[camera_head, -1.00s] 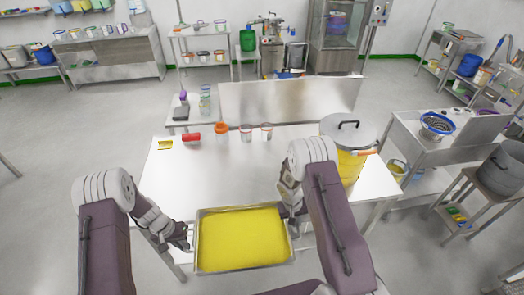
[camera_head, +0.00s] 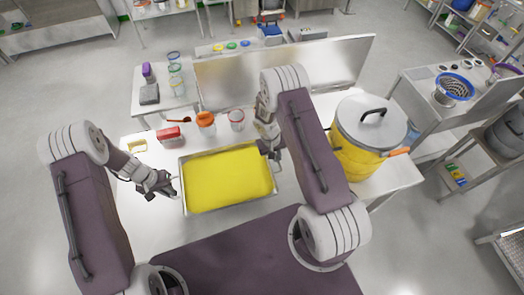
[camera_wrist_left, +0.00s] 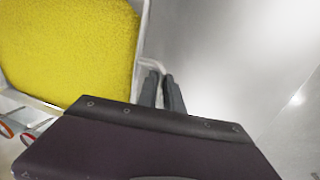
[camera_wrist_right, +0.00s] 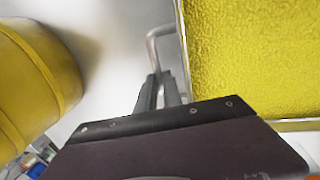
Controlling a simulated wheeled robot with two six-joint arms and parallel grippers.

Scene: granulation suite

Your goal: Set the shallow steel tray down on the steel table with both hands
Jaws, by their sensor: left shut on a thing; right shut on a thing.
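The shallow steel tray (camera_head: 228,211) is filled with yellow granules (camera_head: 228,180) and lies over the steel table (camera_head: 135,222) in the head view. My left gripper (camera_head: 173,187) is shut on the wire handle at the tray's left side; the left wrist view shows its fingers (camera_wrist_left: 162,78) on that handle. My right gripper (camera_head: 273,150) is at the tray's right side, and the right wrist view shows its fingers (camera_wrist_right: 158,82) shut on the other handle. The tray looks about level. I cannot tell whether its underside touches the table.
A large yellow drum with a steel lid (camera_head: 368,122) stands close to the right of my right arm.

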